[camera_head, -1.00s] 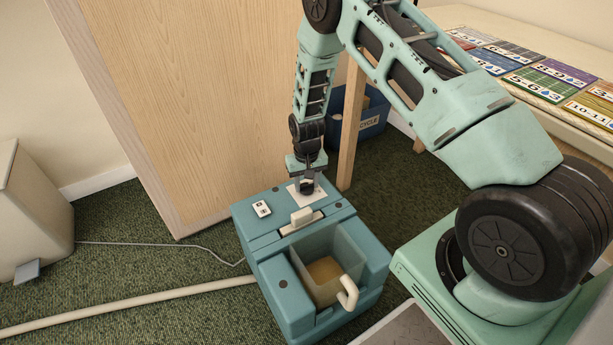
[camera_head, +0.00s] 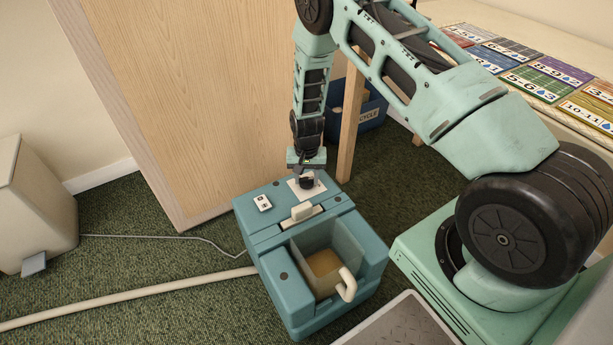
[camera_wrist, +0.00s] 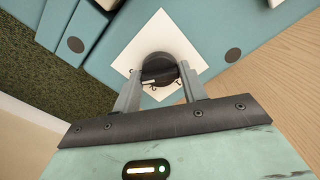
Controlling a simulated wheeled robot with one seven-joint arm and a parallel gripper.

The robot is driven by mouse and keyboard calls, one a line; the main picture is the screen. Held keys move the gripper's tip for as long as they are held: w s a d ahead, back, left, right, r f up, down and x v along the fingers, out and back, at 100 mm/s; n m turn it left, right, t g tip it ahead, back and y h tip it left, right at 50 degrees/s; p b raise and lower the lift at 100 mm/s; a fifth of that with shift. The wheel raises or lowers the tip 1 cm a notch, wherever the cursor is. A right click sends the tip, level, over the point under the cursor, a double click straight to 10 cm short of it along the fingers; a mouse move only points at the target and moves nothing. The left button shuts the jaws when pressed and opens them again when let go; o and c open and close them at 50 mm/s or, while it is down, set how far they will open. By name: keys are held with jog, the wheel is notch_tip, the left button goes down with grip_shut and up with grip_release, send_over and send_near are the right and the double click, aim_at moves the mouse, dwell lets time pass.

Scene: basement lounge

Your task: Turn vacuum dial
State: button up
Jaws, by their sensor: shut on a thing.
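The vacuum (camera_head: 285,205) is a teal box on the carpet, with a white square dial plate (camera_head: 318,186) at the back of its top. The dial (camera_wrist: 158,67) is a round black knob with a pale pointer mark in the wrist view. My gripper (camera_head: 306,184) points down onto the plate. In the wrist view my gripper (camera_wrist: 158,86) has one finger on each side of the dial and is shut on it. The fingers and wrist hide most of the dial in the head view, and some plate markings are covered.
The vacuum's top also has a small white switch (camera_head: 262,202) and a cream latch (camera_head: 302,211). A tank with a cream handle (camera_head: 347,286) sits in its front. A pale hose (camera_head: 130,298) and grey cord cross the carpet. A wooden panel (camera_head: 170,100) stands close behind.

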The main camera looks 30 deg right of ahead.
aim_at(307, 178)
jog(key=o, duration=1)
notch_tip(307, 178, up, 17)
jog(key=p, duration=0.4)
jog(key=shift+r+p, duration=0.2)
jog(key=shift+p, duration=0.1)
